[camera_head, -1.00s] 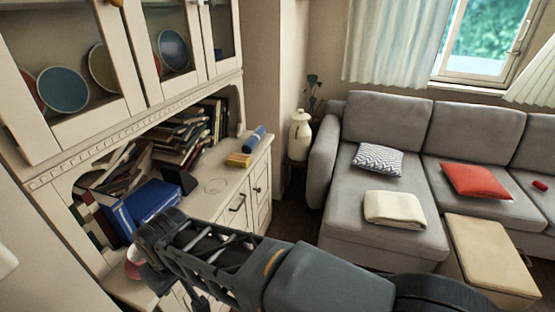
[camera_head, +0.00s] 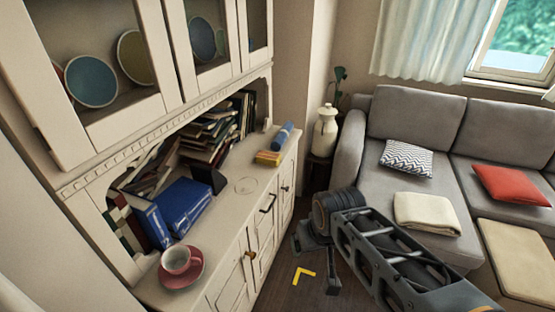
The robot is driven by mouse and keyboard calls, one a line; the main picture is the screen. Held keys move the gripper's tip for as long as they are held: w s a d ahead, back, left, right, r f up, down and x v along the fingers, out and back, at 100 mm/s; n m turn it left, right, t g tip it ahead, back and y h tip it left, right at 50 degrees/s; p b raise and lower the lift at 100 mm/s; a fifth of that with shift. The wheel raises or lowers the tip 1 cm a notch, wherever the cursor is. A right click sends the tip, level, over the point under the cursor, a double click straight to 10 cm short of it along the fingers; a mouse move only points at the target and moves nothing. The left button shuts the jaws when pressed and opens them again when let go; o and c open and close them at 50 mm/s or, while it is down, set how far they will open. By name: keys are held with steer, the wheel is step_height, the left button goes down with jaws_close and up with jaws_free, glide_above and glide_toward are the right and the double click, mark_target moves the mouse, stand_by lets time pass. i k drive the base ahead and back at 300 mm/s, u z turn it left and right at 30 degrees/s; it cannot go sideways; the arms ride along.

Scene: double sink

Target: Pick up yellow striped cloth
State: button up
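A small folded yellow item (camera_head: 268,158), which looks like the yellow cloth, lies on the cabinet counter (camera_head: 228,205) beside a blue roll (camera_head: 286,136). Its stripes are too small to make out clearly. My gripper (camera_head: 318,262) is at the lower middle of the head view, over the floor in front of the cabinet. It is well apart from the yellow item. Its dark fingers are partly merged with the arm, so I cannot tell how far apart they are.
A grey sofa (camera_head: 400,125) with cushions is at the right. A yellow corner mark (camera_head: 303,275) shows on the floor.

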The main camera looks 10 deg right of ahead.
mark_target(271, 158)
steer(key=z, duration=0.5)
steer(key=k, duration=0.6)
steer(key=z, duration=0.75)
steer(key=i, duration=1.05)
steer(key=u, duration=0.65)
steer(key=i, duration=0.85)
steer(key=u, duration=1.25)
steer(key=i, duration=0.4)
steer(key=u, duration=0.45)
